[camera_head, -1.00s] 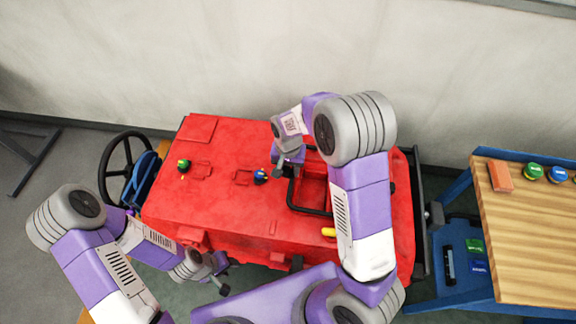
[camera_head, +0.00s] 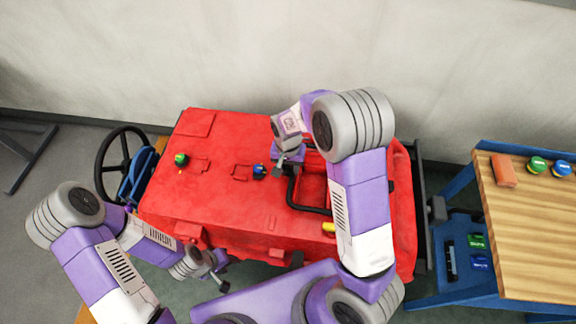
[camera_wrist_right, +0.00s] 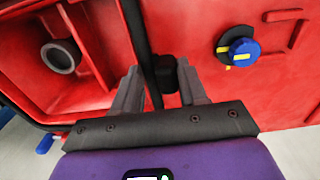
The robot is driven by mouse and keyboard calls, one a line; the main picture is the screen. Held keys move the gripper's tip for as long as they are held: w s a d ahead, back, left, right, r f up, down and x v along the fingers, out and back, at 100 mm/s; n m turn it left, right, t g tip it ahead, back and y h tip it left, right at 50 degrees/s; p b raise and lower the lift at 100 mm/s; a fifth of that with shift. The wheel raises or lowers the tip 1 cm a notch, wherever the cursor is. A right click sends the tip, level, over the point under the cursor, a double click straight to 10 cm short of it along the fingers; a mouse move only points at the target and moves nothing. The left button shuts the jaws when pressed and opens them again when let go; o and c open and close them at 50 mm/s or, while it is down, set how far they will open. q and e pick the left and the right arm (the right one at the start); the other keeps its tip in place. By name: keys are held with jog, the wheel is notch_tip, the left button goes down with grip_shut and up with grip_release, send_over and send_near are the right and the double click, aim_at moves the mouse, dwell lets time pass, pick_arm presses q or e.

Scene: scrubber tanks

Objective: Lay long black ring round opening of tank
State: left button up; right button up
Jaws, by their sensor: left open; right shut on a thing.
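The tank is the big red body (camera_head: 225,215) below me. Its rectangular opening (camera_head: 313,188) is partly hidden by my right arm; the opening's inside also shows in the right wrist view (camera_wrist_right: 75,88). The long black ring (camera_head: 309,209) runs along the opening's left and near sides; its far and right parts are mostly hidden. My right gripper (camera_head: 284,166) is at the far left corner of the opening. In the right wrist view its fingers (camera_wrist_right: 157,90) are shut on the black ring (camera_wrist_right: 141,40). My left gripper (camera_head: 220,272) is open and empty at the tank's near side.
A yellow piece (camera_head: 329,227) is near the opening. A wooden-topped bench (camera_head: 530,225) stands right, a steering wheel (camera_head: 121,163) left.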

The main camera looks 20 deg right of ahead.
jog(key=shift+f, duration=0.15)
jog(key=shift+f+b, duration=0.45)
jog(key=shift+f, duration=0.25)
jog(key=shift+f, duration=0.15)
jog(key=shift+s+f+b, duration=0.15)
jog(key=shift+s+b, duration=0.05)
jog(key=shift+b, duration=0.1)
jog(key=shift+s+f, duration=0.1)
dwell(0.4)
dwell(0.4)
